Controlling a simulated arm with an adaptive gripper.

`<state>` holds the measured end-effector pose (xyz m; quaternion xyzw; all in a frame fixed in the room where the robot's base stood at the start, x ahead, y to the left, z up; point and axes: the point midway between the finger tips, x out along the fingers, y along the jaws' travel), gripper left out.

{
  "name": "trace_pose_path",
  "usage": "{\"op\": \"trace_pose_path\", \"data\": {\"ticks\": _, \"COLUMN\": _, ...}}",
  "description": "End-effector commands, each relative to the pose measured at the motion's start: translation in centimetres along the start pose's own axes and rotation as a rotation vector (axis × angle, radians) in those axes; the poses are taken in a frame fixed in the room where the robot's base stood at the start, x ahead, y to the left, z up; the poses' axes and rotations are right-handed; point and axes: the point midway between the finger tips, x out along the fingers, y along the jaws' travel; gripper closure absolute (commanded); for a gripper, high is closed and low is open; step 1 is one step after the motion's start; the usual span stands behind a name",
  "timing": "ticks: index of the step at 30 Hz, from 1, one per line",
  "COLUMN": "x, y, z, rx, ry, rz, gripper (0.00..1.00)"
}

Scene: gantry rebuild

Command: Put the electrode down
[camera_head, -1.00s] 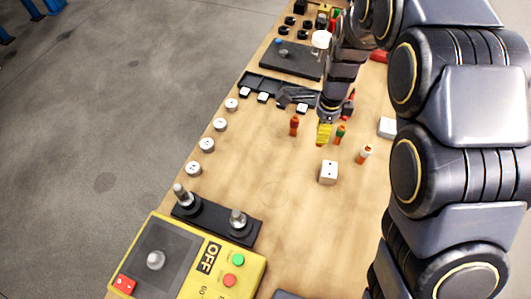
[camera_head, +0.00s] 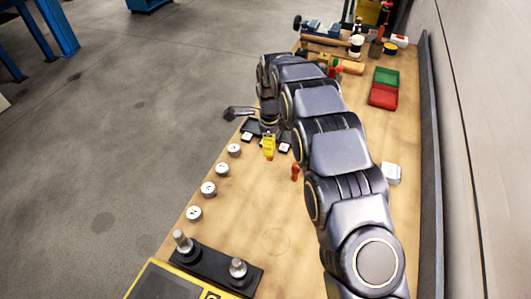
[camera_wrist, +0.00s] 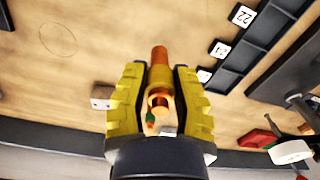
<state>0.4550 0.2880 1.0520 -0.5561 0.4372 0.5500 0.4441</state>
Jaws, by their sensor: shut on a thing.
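My gripper (camera_head: 268,147) has yellow fingers pointing down, in front of the black slotted rack (camera_head: 249,127) with white number labels. In the wrist view my gripper (camera_wrist: 160,80) is shut on an orange-copper electrode (camera_wrist: 159,57), which sticks out beyond the fingertips. The rack (camera_wrist: 262,53) lies to the right of the fingers in that view, apart from the electrode. The held electrode's far tip does not clearly touch anything. Another orange electrode (camera_head: 295,172) stands upright on the table to the right of my gripper. A green-and-orange electrode (camera_wrist: 151,119) shows between the fingers, farther off.
Several round white-topped pieces (camera_head: 208,188) line the table's left edge. A black bar with two metal posts (camera_head: 212,267) lies at the front. A white block (camera_head: 391,172) is at right; green (camera_head: 386,77) and red trays (camera_head: 383,97) are behind. The middle front is bare.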

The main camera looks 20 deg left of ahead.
Motion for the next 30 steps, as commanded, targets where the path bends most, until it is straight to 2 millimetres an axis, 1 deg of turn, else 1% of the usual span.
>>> {"op": "trace_pose_path", "data": {"ticks": 1, "x": 0.5, "y": -0.7, "z": 0.2, "rx": 0.0, "ry": -0.001, "rz": -0.002, "gripper": 1.0}}
{"op": "trace_pose_path", "data": {"ticks": 6, "x": 2.9, "y": -2.4, "z": 0.8, "rx": 0.0, "ry": 0.001, "rz": 0.001, "gripper": 1.0}}
{"op": "trace_pose_path", "data": {"ticks": 11, "x": 4.6, "y": -3.7, "z": 1.3, "rx": 0.0, "ry": 0.001, "rz": 0.0, "gripper": 1.0}}
{"op": "trace_pose_path", "data": {"ticks": 13, "x": 5.0, "y": -4.2, "z": 1.4, "rx": 0.0, "ry": 0.0, "rz": -0.001, "gripper": 1.0}}
{"op": "trace_pose_path", "data": {"ticks": 15, "x": 5.5, "y": -4.4, "z": 1.5, "rx": 0.0, "ry": 0.001, "rz": 0.001, "gripper": 1.0}}
{"op": "trace_pose_path", "data": {"ticks": 18, "x": 5.6, "y": -4.8, "z": 1.7, "rx": 0.0, "ry": -0.001, "rz": -0.004, "gripper": 1.0}}
{"op": "trace_pose_path", "data": {"ticks": 23, "x": 5.9, "y": -4.9, "z": 1.7, "rx": 0.0, "ry": 0.0, "rz": -0.002, "gripper": 1.0}}
{"op": "trace_pose_path", "data": {"ticks": 26, "x": 6.4, "y": -5.1, "z": 1.8, "rx": 0.0, "ry": 0.001, "rz": 0.002, "gripper": 1.0}}
{"op": "trace_pose_path", "data": {"ticks": 30, "x": 8.6, "y": -5.1, "z": 1.8, "rx": 0.0, "ry": 0.001, "rz": 0.001, "gripper": 1.0}}
